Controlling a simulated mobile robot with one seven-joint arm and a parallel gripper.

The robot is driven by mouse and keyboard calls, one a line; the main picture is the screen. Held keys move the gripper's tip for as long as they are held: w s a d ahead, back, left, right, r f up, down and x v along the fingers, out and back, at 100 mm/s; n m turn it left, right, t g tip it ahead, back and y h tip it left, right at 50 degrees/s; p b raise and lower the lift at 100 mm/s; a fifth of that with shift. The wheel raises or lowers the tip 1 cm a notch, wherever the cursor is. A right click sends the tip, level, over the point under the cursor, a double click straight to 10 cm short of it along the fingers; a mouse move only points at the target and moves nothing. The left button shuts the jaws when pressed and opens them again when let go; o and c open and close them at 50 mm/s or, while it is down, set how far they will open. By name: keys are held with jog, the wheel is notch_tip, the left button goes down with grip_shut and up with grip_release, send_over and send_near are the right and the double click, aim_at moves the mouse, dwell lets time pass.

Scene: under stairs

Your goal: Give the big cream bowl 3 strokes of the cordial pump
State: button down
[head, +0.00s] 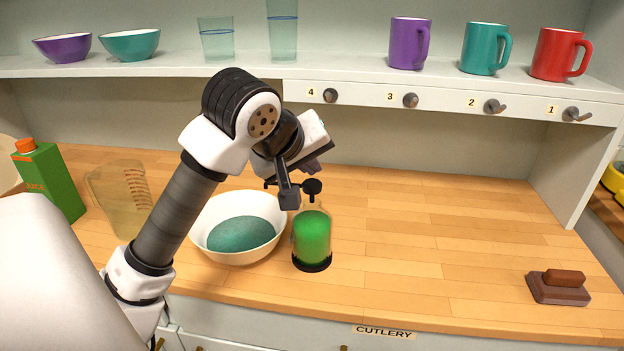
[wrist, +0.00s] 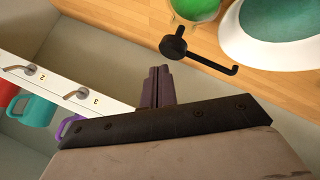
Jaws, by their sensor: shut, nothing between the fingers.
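The big cream bowl (head: 243,256) stands on the worktop with a teal surface inside; its rim also shows in the wrist view (wrist: 229,42). The cordial pump (head: 312,240) is a clear bottle of green liquid just right of the bowl. Its round black pump head is up on its stem, with the spout pointing left toward the bowl. The pump head also shows in the wrist view (wrist: 173,46). My gripper (head: 289,203) is shut and empty, close beside the pump head; the wrist view shows a small gap between the fingertips (wrist: 158,70) and the head.
A measuring jug (head: 120,198) and a green juice carton (head: 50,180) stand at left. A brown block or brush (head: 559,287) lies at the right front. A shelf (head: 340,75) with bowls, glasses, mugs and numbered hooks runs behind.

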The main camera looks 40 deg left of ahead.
jog(key=shift+r+p, duration=1.2)
jog(key=shift+r, duration=1.35)
jog(key=shift+w, duration=0.1)
dwell(0.8)
